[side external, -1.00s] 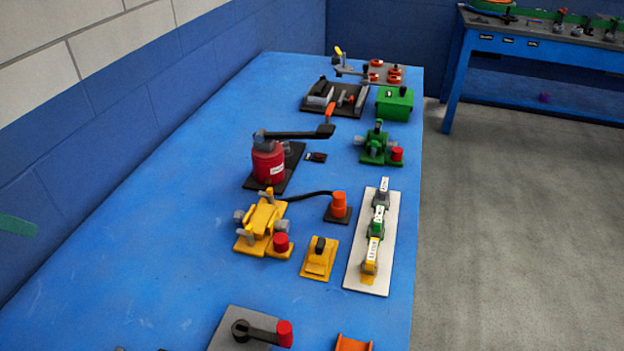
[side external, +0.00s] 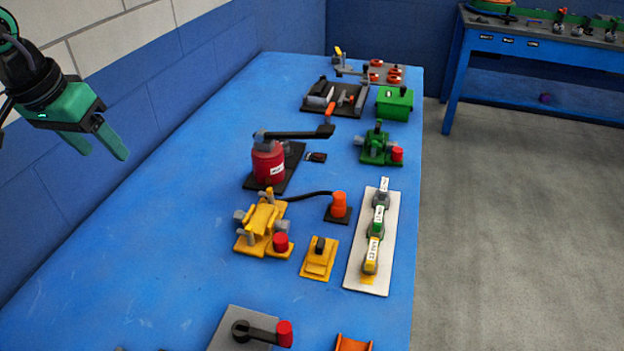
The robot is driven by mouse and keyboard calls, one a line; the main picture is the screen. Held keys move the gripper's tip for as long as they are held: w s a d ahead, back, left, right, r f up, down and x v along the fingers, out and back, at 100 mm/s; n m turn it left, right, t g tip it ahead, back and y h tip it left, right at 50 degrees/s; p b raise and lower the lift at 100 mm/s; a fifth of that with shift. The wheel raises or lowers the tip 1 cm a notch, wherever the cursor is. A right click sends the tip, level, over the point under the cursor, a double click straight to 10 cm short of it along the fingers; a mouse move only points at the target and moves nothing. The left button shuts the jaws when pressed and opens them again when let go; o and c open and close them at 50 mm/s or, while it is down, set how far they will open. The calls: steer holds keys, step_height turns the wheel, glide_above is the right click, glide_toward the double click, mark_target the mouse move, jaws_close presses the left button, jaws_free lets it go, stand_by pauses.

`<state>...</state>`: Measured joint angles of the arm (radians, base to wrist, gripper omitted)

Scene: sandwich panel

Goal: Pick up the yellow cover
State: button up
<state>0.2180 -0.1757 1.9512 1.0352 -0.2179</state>
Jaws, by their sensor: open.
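The yellow cover (side external: 317,266) is a small flat yellow piece with a black knob on top. It sits on the blue table (side external: 150,270), right of a yellow valve-like device (side external: 262,232) and left of a white plate. My gripper (side external: 103,153) has green fingers and is at the upper left, in the air, well away from the cover. Its fingers are apart with nothing between them.
The white plate (side external: 358,279) carries several labelled handles. A red cylinder (side external: 268,165) with a long black lever and an orange knob (side external: 338,205) stand behind the cover. A grey plate (side external: 225,330) with a red-tipped lever lies in front. The table's left side is clear.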

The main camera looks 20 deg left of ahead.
steer(key=w+d+f+g, duration=0.1)
steer(key=w+d+f, duration=0.1)
steer(key=w+d, duration=0.5)
steer(key=g, duration=0.3)
glide_above(320, 242)
steer(key=shift+y, duration=0.4)
step_height(320, 242, down, 18)
steer(key=shift+w+a+f, duration=0.15)
steer(key=shift+f, duration=0.1)
steer(key=shift+d+f, duration=0.2)
steer(key=shift+f, duration=3.95)
steer(key=c, duration=1.1)
steer(key=shift+c, duration=0.2)
steer(key=shift+r, duration=0.2)
